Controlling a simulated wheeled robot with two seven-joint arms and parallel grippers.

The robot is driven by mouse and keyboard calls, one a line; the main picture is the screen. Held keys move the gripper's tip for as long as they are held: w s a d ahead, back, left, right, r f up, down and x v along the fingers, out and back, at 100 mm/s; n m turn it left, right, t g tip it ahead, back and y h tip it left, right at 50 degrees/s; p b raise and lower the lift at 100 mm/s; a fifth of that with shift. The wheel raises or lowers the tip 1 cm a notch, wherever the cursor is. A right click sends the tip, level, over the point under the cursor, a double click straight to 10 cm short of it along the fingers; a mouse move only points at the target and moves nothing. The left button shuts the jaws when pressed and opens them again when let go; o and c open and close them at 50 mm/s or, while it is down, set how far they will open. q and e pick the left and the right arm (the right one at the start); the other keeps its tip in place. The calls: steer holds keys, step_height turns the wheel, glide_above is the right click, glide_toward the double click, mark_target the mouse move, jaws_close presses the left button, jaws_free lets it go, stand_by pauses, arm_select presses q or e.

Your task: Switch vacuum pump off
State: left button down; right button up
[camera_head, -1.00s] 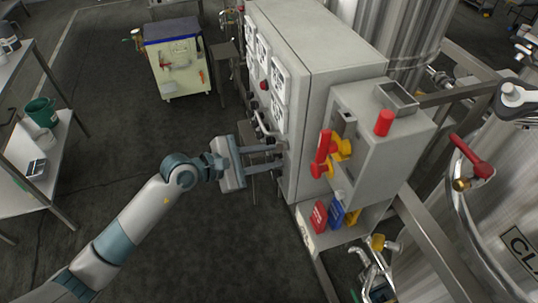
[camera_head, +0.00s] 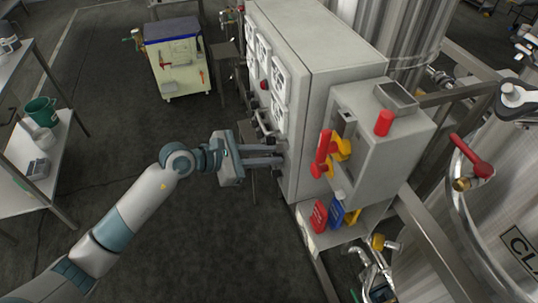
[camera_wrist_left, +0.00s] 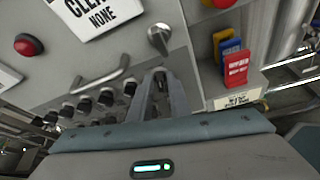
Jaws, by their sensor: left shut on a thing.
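My left gripper (camera_head: 280,156) reaches the front panel of the grey control cabinet (camera_head: 335,60), low on its left face. In the left wrist view its fingers (camera_wrist_left: 160,80) are close together at the right end of a row of black knobs (camera_wrist_left: 105,97). They are shut on a small panel knob, mostly hidden between the fingertips. No label naming the vacuum pump is readable. My right gripper is not in view.
A silver round knob (camera_wrist_left: 158,38), a handle (camera_wrist_left: 95,82) and a red button (camera_wrist_left: 28,44) are near the fingers. A side box with a red-and-yellow switch handle (camera_head: 323,153) and red cylinder (camera_head: 384,122) adjoins the cabinet. Open floor (camera_head: 130,140) lies left.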

arm_select(q)
steer(key=n+g+b, duration=0.1)
steer(key=n, duration=0.1)
steer(key=n+g+h+b, duration=0.1)
steer(key=n, duration=0.1)
steer(key=w+n+g+b, duration=0.1)
steer(key=n, duration=0.1)
steer(key=shift+a+f+g+h, duration=0.1)
steer(key=shift+a+g+h, duration=0.1)
steer(key=shift+g+h, duration=0.15)
steer(key=shift+g, duration=0.25)
stand_by(0.3)
steer(key=c, duration=1.9)
jaws_free()
steer(key=shift+o, duration=0.2)
